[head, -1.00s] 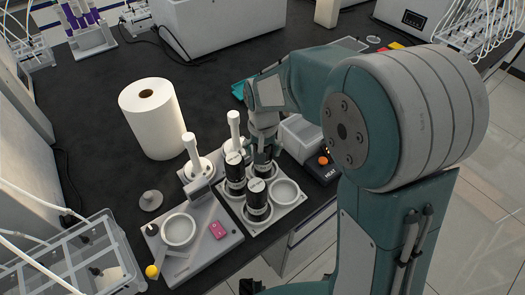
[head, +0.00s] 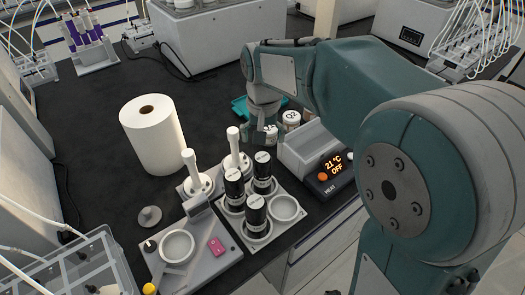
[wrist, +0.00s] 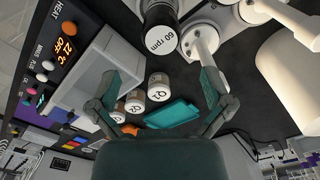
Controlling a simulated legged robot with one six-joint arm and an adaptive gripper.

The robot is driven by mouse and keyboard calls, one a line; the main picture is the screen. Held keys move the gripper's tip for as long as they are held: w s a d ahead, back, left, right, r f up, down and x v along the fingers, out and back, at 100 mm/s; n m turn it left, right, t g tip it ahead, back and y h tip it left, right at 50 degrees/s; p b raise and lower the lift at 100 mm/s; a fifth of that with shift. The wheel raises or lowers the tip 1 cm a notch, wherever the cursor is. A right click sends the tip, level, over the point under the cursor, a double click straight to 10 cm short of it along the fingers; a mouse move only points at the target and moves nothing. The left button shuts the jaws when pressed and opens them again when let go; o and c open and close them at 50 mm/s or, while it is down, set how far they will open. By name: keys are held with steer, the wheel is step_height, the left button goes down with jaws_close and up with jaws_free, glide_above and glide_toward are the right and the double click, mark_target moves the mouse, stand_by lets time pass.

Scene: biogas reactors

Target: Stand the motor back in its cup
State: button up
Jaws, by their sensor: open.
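Three black cylindrical motors with white-labelled tops, a left one (head: 234,188), a back one (head: 263,174) and a front one (head: 256,214), stand upright on a light grey tray (head: 262,241) with round cups. The right-hand cup (head: 284,208) is empty. The motor bases are partly hidden, so their exact seating is hard to see. My gripper (head: 262,140) is open and empty, behind the tray and apart from the motors.
A heater box (head: 323,172) stands right of the tray. White-handled stands (head: 198,182), a grey device (head: 190,245) and a paper roll (head: 155,138) are left.

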steer(key=shift+r, duration=0.5)
steer(key=shift+s+d+r, duration=0.1)
steer(key=shift+s, duration=0.05)
steer(key=s+d+r+t, duration=0.1)
steer(key=s+d+t, duration=0.1)
steer(key=s+d, duration=0.4)
steer(key=s+d+r+n+t, duration=0.1)
steer(key=s+d, duration=0.5)
steer(key=s, duration=0.6)
steer(key=shift+s+d+r+t, duration=0.2)
steer(key=shift+s+r+t, duration=0.25)
steer(key=shift+t, duration=0.85)
steer(key=shift+w, duration=0.1)
